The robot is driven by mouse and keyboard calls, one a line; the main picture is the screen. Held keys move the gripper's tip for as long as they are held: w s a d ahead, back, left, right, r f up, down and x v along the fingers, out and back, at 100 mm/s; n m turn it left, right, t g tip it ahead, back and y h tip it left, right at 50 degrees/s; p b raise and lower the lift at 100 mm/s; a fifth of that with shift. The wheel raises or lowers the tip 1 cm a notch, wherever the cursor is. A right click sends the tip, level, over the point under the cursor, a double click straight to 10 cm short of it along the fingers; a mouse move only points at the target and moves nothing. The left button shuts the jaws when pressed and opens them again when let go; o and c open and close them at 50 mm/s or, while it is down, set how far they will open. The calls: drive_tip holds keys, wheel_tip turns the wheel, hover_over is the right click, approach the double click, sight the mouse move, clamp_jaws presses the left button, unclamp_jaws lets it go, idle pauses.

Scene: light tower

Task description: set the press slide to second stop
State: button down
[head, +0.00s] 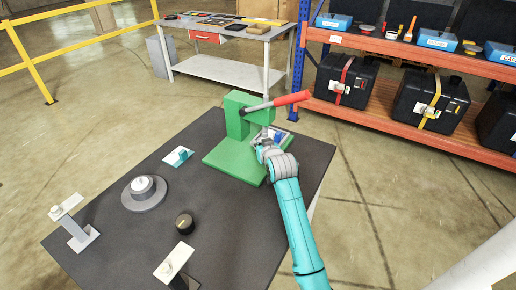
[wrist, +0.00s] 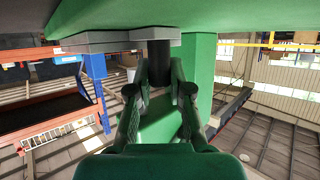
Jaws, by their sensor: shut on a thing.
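The green press (head: 243,112) stands on the far right part of the dark table. It has a grey lever with a red handle (head: 291,99), tilted up to the right. A grey slide part (wrist: 142,36) lies along the press's green surface in the wrist view. A dark round knob (wrist: 159,60) sticks out of it. My gripper (wrist: 158,82) is shut around this knob, with a finger on each side. In the head view my gripper (head: 264,150) is beside a small blue piece (head: 278,137) on the press. The stop marks and the slide's position are too small or hidden to tell.
The dark table (head: 120,235) also holds a grey dial (head: 143,188), a teal switch (head: 179,156), a black knob (head: 184,222) and two pale stands. An orange shelf (head: 400,125) with black cases stands behind at right. A workbench (head: 225,70) stands further back.

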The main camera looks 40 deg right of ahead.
drive_tip(key=shift+d+r, duration=0.1)
drive_tip(key=shift+d, duration=0.05)
drive_tip(key=c, duration=1.1)
unclamp_jaws()
drive_tip(key=shift+d, duration=0.1)
drive_tip(key=shift+o, duration=0.2)
drive_tip(key=v, duration=1.1)
drive_tip(key=shift+s+a, duration=0.25)
drive_tip(key=shift+s, duration=0.1)
